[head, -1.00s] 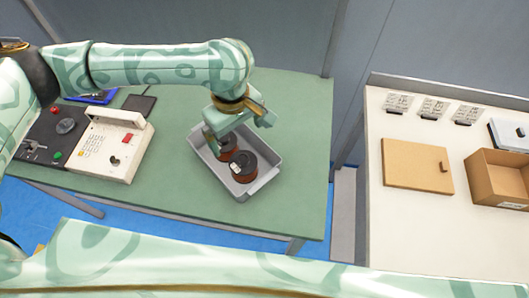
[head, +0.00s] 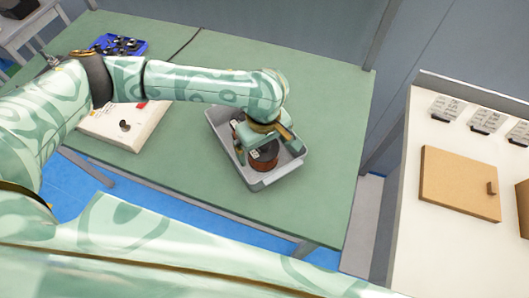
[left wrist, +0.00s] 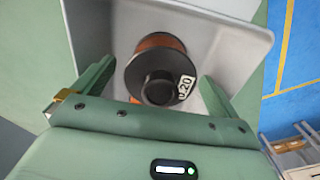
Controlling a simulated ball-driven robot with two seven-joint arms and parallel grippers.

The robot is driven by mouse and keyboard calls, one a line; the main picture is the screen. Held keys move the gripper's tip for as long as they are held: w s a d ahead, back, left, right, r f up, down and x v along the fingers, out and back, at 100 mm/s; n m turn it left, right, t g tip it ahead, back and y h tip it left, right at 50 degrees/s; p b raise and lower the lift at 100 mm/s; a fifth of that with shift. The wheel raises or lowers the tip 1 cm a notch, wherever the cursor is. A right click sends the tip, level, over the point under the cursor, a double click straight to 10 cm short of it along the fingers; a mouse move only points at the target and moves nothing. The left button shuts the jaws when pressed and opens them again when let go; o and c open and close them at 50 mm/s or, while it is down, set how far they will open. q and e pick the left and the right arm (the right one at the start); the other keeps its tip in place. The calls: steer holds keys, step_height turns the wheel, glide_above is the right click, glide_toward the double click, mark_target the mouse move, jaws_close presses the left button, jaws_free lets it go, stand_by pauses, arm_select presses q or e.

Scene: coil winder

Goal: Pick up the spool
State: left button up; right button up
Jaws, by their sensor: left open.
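A spool (head: 264,158) with a black flange and copper-brown winding sits in the grey tray (head: 262,184) on the green table. In the left wrist view the same spool (left wrist: 158,78) shows its dark flange and hub, with a white label reading 0.20. My left gripper (head: 268,143) is over the tray and open. In the left wrist view its fingers (left wrist: 158,72) are on either side of the spool, with gaps showing. A second spool in the tray is mostly hidden by the gripper in the head view. My right gripper is not in view.
A cream machine (head: 125,122) stands left of the tray, with a blue tray of small parts (head: 120,45) behind it. The green table (head: 335,110) is clear right of the grey tray. A white bench at right carries a brown board (head: 460,182) and labelled holders.

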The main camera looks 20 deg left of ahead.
arm_select(q)
steer(key=shift+f, duration=0.95)
steer(key=shift+r, duration=0.15)
steer(key=shift+c, duration=0.9)
steer(key=c, duration=1.3)
steer(key=shift+c, duration=0.2)
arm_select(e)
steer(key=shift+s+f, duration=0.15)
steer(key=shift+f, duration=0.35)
arm_select(q)
steer(key=shift+r, duration=0.15)
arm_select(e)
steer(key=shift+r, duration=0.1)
